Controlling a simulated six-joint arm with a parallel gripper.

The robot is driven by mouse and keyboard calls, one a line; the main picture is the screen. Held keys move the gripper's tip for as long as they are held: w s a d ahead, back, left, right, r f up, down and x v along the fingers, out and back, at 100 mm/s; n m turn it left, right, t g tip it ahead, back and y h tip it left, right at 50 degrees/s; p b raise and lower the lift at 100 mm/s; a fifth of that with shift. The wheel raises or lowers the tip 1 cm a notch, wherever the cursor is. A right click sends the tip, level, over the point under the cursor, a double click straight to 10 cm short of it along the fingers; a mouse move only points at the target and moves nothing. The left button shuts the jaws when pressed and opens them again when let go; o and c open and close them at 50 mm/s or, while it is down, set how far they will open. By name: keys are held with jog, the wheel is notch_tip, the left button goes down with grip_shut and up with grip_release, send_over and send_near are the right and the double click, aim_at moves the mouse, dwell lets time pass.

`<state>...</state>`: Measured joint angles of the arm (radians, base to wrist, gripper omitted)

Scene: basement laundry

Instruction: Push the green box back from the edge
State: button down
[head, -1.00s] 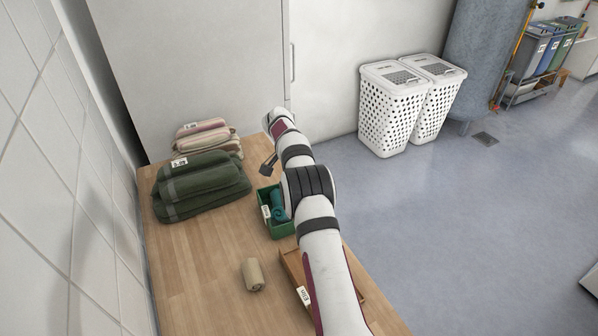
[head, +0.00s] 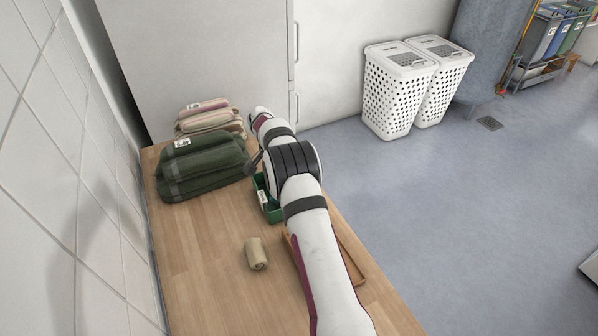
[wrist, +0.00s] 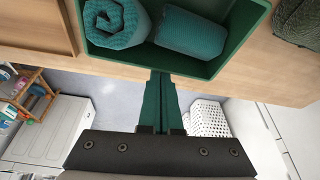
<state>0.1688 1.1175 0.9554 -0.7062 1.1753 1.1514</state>
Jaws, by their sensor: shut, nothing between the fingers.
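The green box (head: 270,212) stands on the wooden table near its right edge, largely hidden behind my arm in the head view. In the wrist view the green box (wrist: 232,52) fills the top middle and holds two rolled teal towels (wrist: 117,22). My gripper (wrist: 161,75) is shut and empty, its fingertips at the box's outer wall on the table-edge side. They look in contact, but the wrist view does not settle this. In the head view my gripper (head: 255,161) is small and partly hidden beside the box.
Folded dark green towels (head: 200,170) lie left of the box, with striped ones behind. A beige roll (head: 256,254) and a shallow wooden tray (head: 352,262) are nearer. White laundry baskets (head: 392,100) stand on the floor beyond the table. The table's front left is clear.

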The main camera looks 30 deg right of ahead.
jog(key=a, duration=0.4)
jog(key=shift+s+a, duration=0.2)
jog(key=shift+s, duration=0.15)
jog(key=d, duration=0.4)
jog(key=shift+w, duration=0.25)
jog(key=v, duration=1)
jog(key=s+a+r+n+y, duration=0.25)
jog(key=s+a+r, duration=0.25)
jog(key=s+r, duration=0.4)
jog(key=s+a+n+y, duration=0.1)
jog(key=s+a+n, duration=0.1)
jog(key=s, duration=0.8)
jog(key=s+a+n+y, duration=0.1)
jog(key=s+a+n, duration=0.2)
jog(key=s, duration=0.8)
jog(key=s+a+f+n+y, duration=0.1)
jog(key=s+a+n, duration=0.2)
jog(key=s+a, duration=0.3)
jog(key=s, duration=0.5)
jog(key=shift+a+g, duration=0.15)
jog(key=shift+g, duration=0.15)
